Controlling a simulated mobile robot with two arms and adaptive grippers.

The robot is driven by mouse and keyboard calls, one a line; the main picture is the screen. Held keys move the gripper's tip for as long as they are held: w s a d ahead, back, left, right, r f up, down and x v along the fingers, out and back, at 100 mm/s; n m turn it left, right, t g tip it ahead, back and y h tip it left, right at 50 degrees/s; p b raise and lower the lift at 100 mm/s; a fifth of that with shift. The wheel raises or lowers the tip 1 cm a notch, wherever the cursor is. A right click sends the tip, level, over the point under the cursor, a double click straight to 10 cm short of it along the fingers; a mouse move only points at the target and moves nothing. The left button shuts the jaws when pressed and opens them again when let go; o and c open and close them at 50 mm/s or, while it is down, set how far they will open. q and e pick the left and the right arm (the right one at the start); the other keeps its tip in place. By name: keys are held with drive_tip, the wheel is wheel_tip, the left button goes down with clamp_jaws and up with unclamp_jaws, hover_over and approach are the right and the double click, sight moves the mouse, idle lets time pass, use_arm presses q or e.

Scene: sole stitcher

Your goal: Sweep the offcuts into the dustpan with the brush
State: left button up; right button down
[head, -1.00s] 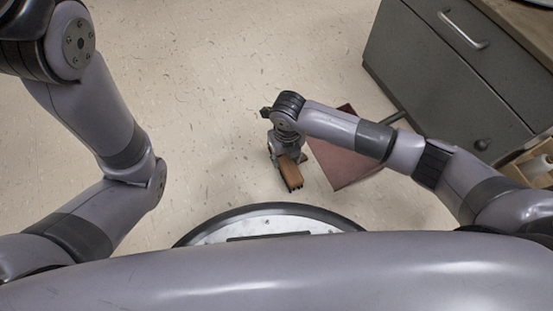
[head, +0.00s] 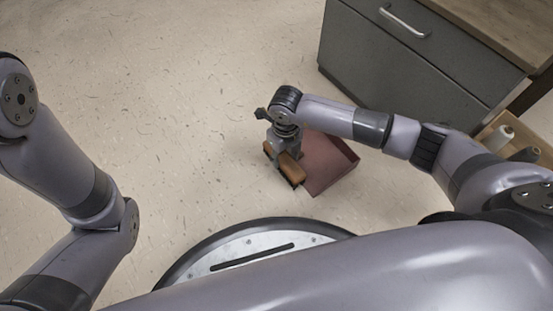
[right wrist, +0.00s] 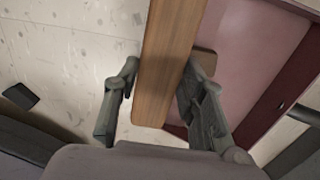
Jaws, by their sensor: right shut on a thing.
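The brush (head: 289,169), a brown wooden block with dark bristles at its lower end in the head view, is held upright or slightly tilted close to the floor. My right gripper (head: 283,150) is shut on it; in the right wrist view the brush (right wrist: 166,55) runs between the two fingers. The reddish-brown dustpan (head: 328,165) lies on the floor right beside the brush, and it fills the right of the wrist view (right wrist: 245,50). A small dark flat piece (right wrist: 20,96), perhaps an offcut, lies on the floor. A tan piece (right wrist: 206,62) shows behind a finger; I cannot tell what it is. My left gripper is out of view.
A grey drawer cabinet (head: 400,75) with a wooden top stands at upper right. A wooden box (head: 490,130) holding spools is at the right. The speckled floor (head: 170,100) to the left is clear.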

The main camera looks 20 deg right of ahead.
drive_tip(key=shift+w+d+r, duration=0.1)
drive_tip(key=shift+w+d, duration=0.05)
drive_tip(key=shift+d, duration=0.3)
drive_tip(key=shift+w+d+r, duration=0.1)
drive_tip(key=shift+w+d, duration=0.05)
drive_tip(key=shift+d, duration=0.25)
wheel_tip(320, 180, up, 7)
drive_tip(key=p, duration=0.6)
drive_tip(key=shift+f+p, duration=0.2)
drive_tip(key=shift+p, duration=0.2)
drive_tip(key=shift+r, duration=0.2)
drive_tip(key=shift+f, duration=0.1)
